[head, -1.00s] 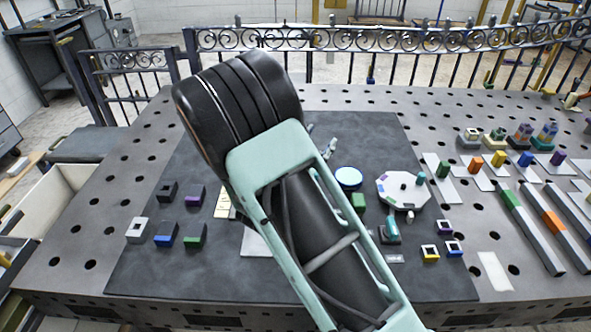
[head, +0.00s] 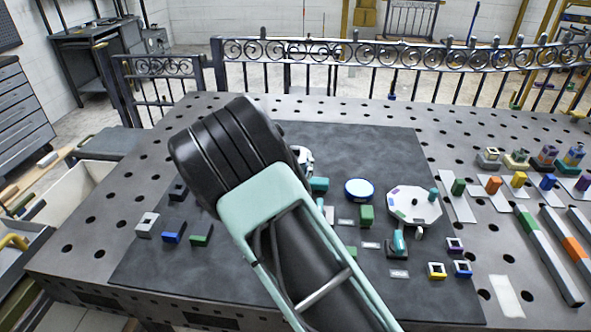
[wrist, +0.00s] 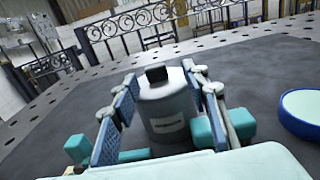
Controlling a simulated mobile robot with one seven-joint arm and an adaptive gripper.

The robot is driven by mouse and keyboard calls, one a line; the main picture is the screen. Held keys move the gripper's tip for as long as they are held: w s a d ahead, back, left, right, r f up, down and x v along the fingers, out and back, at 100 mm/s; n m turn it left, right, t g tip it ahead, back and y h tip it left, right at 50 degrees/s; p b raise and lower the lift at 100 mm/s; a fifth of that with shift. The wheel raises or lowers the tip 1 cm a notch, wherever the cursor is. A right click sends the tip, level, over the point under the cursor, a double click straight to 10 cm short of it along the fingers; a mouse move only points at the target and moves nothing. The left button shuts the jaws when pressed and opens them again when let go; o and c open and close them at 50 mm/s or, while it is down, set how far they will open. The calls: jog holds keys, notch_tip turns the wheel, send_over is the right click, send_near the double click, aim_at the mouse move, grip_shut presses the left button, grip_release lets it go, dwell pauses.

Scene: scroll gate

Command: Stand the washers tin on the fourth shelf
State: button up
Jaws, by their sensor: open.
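A grey canister (wrist: 165,108) with a black cap and a pale label stands upright on the dark mat in the wrist view. The label is too small to read, so I cannot tell if it is the washers tin. My gripper (wrist: 160,78) is open, with one blue-padded finger on each side of the canister. In the head view my arm hides most of the gripper; a teal part of it (head: 318,184) shows. A round blue tin with a pale top (head: 359,190) stands to the right, also in the wrist view (wrist: 302,112). I cannot make out a fourth shelf.
A pale octagonal tray (head: 414,212) with small pieces and a green block (head: 366,215) stand right of my gripper. Several coloured blocks and holders lie around the dark mat (head: 385,150). An iron railing (head: 400,55) runs behind the table.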

aim_at(295, 151)
jog(key=w, duration=0.3)
jog(key=shift+w+a+r, duration=0.2)
jog(key=shift+w+r, duration=0.1)
jog(key=shift+w, duration=0.6)
jog(key=shift+c, duration=0.4)
grip_shut()
